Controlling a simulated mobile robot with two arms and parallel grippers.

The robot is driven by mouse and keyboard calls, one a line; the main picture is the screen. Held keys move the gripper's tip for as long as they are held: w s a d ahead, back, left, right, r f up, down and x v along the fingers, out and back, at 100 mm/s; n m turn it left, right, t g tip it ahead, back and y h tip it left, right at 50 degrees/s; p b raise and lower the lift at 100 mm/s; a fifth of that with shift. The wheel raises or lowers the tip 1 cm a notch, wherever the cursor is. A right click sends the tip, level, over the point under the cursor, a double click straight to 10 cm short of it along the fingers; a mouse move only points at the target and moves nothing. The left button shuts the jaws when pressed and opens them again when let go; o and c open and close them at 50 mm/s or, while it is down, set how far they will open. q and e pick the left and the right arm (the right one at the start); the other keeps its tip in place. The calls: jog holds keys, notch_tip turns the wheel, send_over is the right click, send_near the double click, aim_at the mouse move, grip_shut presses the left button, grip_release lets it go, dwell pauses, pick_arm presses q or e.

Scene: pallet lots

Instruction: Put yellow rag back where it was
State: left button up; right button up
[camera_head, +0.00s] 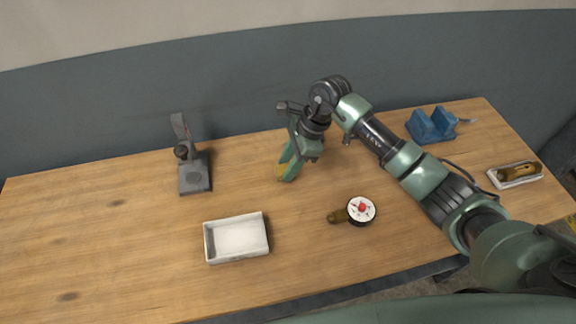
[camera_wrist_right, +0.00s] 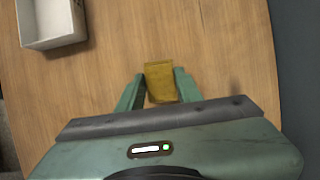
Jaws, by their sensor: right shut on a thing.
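The yellow rag (camera_wrist_right: 160,82) is between the green fingers of my right gripper in the right wrist view. In the head view my right gripper (camera_head: 285,175) points down at the table, behind and right of the white tray, and only a small bit of yellow shows by its fingertips. The gripper is shut on the rag. I cannot tell whether the rag touches the table. My left gripper is not in view.
An empty white tray (camera_head: 238,239) sits front centre. A grey stand (camera_head: 194,175) is at back left. A blue holder (camera_head: 431,126) and a small tray (camera_head: 503,183) with a brown item are at right. The table's left is clear.

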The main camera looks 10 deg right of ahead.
jog(key=shift+f, duration=0.7)
jog(key=shift+f, duration=0.1)
jog(key=o, duration=1.2)
